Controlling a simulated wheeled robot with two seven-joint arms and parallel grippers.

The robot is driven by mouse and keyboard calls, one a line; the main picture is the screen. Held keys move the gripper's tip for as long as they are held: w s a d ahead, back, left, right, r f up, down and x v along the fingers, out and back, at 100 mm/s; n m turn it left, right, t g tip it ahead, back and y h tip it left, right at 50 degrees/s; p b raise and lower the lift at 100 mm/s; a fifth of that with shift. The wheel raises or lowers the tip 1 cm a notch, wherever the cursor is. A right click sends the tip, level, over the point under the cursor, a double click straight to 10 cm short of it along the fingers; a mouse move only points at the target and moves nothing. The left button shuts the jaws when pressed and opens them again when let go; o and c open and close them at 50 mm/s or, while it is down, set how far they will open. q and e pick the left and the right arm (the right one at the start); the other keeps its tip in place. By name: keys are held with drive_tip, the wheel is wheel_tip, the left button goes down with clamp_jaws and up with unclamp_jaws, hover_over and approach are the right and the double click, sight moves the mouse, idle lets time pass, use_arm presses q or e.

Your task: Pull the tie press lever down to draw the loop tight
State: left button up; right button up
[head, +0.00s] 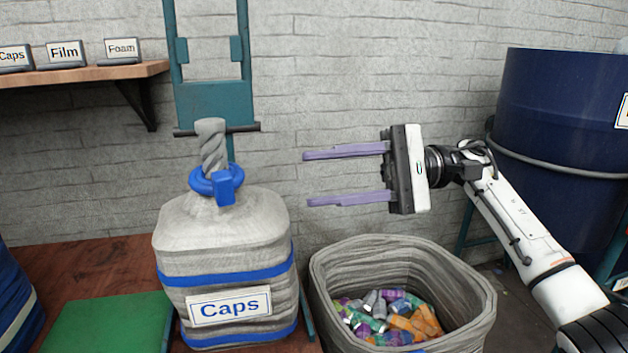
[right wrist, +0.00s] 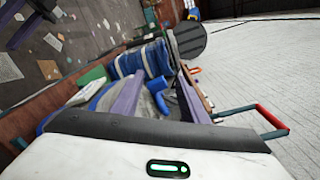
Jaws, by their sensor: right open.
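The teal tie press frame (head: 213,104) stands behind the grey Caps sack (head: 222,258). A dark crossbar (head: 246,128) runs across the frame at the sack's twisted neck (head: 212,150). The blue loop (head: 202,182) with its block sits around the base of the neck. A red grip on a teal bar, seemingly the lever, (right wrist: 272,116) shows at the lower right of the right wrist view. No lever grip shows in the head view. My right gripper (head: 306,178) is open and empty, right of the neck, fingers pointing left. My left gripper is not in view.
A dark blue drum (head: 570,130) is at the right. A wooden shelf (head: 85,74) with labels is at upper left. A green panel (head: 110,325) lies at lower left.

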drive_tip(key=shift+v, duration=2.8)
